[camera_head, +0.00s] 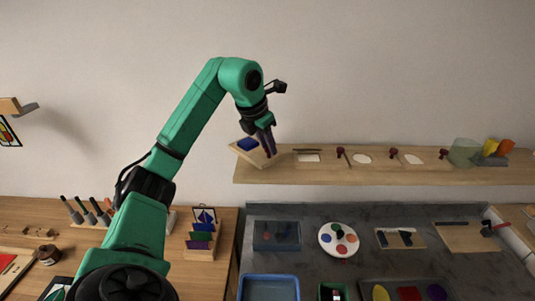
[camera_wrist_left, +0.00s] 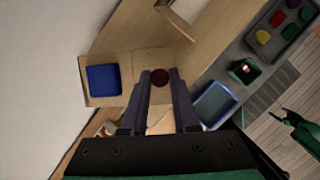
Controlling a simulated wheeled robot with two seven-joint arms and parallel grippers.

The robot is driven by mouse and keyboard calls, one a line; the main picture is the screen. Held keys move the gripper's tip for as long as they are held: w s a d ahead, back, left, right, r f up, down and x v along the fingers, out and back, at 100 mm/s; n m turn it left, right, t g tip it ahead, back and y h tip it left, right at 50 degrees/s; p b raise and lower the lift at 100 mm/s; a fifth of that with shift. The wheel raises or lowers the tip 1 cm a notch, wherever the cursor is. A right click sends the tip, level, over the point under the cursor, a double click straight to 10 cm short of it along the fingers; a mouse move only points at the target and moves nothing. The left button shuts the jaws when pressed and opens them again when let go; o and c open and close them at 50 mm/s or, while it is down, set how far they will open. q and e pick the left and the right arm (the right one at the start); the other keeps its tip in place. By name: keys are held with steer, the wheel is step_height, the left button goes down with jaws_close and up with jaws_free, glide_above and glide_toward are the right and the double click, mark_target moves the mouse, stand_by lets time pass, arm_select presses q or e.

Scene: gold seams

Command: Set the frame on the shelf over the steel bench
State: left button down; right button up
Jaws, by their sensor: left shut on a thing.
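The frame (camera_head: 240,153) is a pale wooden board with a blue square (camera_head: 248,144) on it. In the head view it is at the left end of the wall shelf (camera_head: 300,172), slightly tilted, partly behind my gripper. My left gripper (camera_head: 268,150) is shut on it. The left wrist view shows the board (camera_wrist_left: 125,64), its blue square and a dark red knob (camera_wrist_left: 160,77) between the fingertips. I cannot tell whether the board touches the shelf. The steel bench (camera_head: 360,211) is below. My right gripper (camera_wrist_left: 287,116) shows small at the wrist view's right edge.
Several pieces with dark red knobs lie along the shelf, with a greenish clear container (camera_head: 464,152) farther right. The bench holds a round palette (camera_head: 338,239), trays and boards. A wooden table (camera_head: 222,222) at left holds a small rack (camera_head: 200,250) with coloured cards.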

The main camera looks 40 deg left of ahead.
arm_select(q)
step_height(320, 180, down, 2)
steer(key=shift+f, duration=0.2)
steer(key=c, duration=0.7)
jaws_free()
steer(key=shift+s+r, duration=0.1)
